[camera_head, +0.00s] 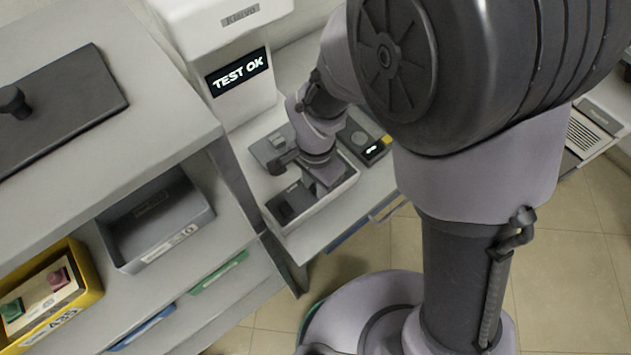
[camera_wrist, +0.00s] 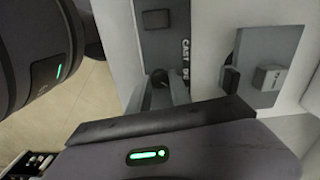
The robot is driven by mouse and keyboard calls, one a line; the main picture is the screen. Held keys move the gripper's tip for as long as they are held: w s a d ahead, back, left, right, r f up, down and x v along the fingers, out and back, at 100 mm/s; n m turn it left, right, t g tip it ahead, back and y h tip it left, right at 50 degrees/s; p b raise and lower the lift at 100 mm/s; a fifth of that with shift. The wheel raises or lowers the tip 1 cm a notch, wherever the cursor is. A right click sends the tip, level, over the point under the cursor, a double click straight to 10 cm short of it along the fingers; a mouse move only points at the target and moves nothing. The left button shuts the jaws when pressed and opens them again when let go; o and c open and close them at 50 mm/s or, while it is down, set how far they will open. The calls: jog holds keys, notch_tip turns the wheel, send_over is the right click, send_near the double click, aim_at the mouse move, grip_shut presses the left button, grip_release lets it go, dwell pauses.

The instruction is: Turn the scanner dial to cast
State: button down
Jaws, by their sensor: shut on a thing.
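The scanner (camera_head: 235,60) is a white machine with a lit screen (camera_head: 239,73) reading "TEST OK", at the upper middle of the head view. My gripper (camera_head: 320,178) is low in front of it, at the pale tray-like base. In the wrist view, my gripper (camera_wrist: 166,88) has its grey fingers around a small dark knob, which appears to be the dial (camera_wrist: 159,78). Beside the knob is a dark grey panel (camera_wrist: 165,48) lettered "CAST", with more lettering partly readable. The dial's pointer and exact setting cannot be made out; my wrist hides the dial in the head view.
A grey plate (camera_wrist: 262,62) with a pale block and dark part lies close by on the right. A dark box (camera_head: 362,143) with a small lit display stands beside my wrist. At left are a grey bin (camera_head: 150,222) and a yellow bin (camera_head: 92,283) on shelves.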

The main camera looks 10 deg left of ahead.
jog(key=n, duration=0.4)
jog(key=shift+p, duration=0.3)
jog(key=n, duration=0.4)
jog(key=shift+p, duration=0.35)
jog(key=n+p, duration=0.1)
jog(key=n, duration=0.3)
jog(key=shift+n, duration=0.3)
jog(key=shift+n+p, duration=0.4)
jog(key=shift+n, duration=1.5)
jog(key=c, duration=1.2)
grip_release()
jog(key=shift+o, duration=0.2)
